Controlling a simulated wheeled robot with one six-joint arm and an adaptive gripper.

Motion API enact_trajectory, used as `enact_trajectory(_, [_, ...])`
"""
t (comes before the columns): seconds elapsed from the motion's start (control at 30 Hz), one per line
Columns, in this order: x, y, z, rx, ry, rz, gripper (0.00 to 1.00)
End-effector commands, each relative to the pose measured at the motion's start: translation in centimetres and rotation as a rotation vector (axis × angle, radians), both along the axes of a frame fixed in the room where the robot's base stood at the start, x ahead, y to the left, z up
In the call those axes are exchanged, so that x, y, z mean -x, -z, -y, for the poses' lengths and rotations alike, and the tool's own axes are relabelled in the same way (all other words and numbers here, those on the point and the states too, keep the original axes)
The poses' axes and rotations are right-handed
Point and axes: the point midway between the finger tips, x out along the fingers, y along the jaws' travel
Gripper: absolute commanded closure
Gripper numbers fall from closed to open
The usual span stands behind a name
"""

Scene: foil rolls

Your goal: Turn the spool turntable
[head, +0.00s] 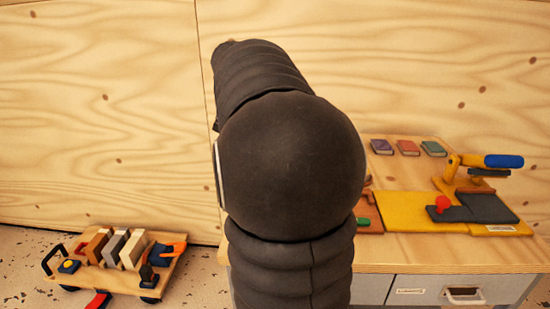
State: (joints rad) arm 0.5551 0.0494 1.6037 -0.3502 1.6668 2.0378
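I cannot make out a spool turntable in the head view. My own dark arm fills the middle and hides the left part of the wooden table (400,255). My gripper is not visible, so I cannot tell where it is or whether it holds anything. Just right of my arm, partly hidden behind it, a small brown block with a green piece (363,222) shows on the table.
A yellow plate (402,212) carries a device with a blue handle (503,161), a red knob (442,203) and dark grey plates. Three coloured foil squares (408,148) lie behind. A low wheeled cart (115,285) with several upright slabs stands left. A plywood wall (90,120) closes the back.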

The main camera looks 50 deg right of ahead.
Motion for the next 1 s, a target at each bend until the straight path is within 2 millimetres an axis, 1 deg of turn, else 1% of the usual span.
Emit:
enact_trajectory(0.43, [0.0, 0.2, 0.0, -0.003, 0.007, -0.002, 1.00])
enact_trajectory(0.47, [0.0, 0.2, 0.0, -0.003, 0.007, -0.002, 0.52])
enact_trajectory(0.5, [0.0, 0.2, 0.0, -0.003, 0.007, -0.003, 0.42])
enact_trajectory(0.53, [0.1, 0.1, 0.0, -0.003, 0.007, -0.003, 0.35])
enact_trajectory(0.57, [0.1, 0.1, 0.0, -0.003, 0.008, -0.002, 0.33])
enact_trajectory(0.87, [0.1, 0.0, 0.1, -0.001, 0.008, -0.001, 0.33])
enact_trajectory(1.0, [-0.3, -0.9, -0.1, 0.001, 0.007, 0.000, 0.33])
